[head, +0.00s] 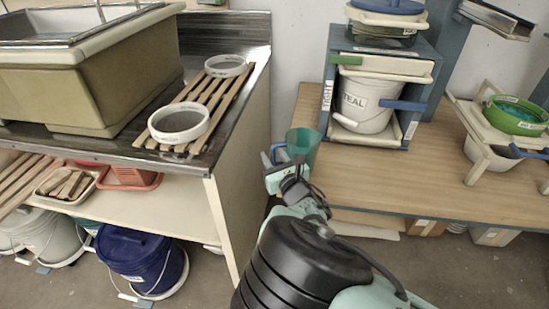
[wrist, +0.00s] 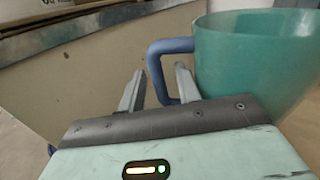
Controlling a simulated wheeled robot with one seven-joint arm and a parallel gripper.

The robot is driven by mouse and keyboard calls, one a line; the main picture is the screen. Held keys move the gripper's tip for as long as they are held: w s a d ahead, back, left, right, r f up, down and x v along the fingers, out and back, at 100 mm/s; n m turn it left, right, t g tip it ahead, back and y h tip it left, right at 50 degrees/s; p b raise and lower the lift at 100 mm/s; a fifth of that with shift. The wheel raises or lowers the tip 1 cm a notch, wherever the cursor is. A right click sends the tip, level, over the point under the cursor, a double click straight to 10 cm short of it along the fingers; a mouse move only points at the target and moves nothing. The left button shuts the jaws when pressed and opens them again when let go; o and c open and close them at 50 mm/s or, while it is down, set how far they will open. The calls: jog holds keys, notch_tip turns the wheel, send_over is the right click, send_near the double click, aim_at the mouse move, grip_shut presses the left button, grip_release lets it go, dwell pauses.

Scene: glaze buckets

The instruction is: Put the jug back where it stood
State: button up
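The jug (head: 304,146) is a teal, see-through vessel with a blue handle. In the head view it is at the left end of the wooden table, just beyond my gripper (head: 273,162). In the wrist view the jug's body (wrist: 250,60) fills the upper right and its blue handle (wrist: 157,72) reaches left. My gripper's two fingers (wrist: 160,84) are apart, with the handle between them and gaps beside it. The gripper is open around the handle, not closed on it. The jug's base is hidden in both views.
A blue-grey rack holding a white bucket marked TEAL (head: 363,103) stands on the wooden table (head: 420,182), right of the jug. The metal counter (head: 205,160) with a slatted rack and two white-rimmed sieves is to the left. A green bowl (head: 515,115) is at the far right.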

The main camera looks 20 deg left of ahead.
jog(key=shift+r, duration=0.15)
jog(key=b+v, duration=0.1)
jog(key=v, duration=1.1)
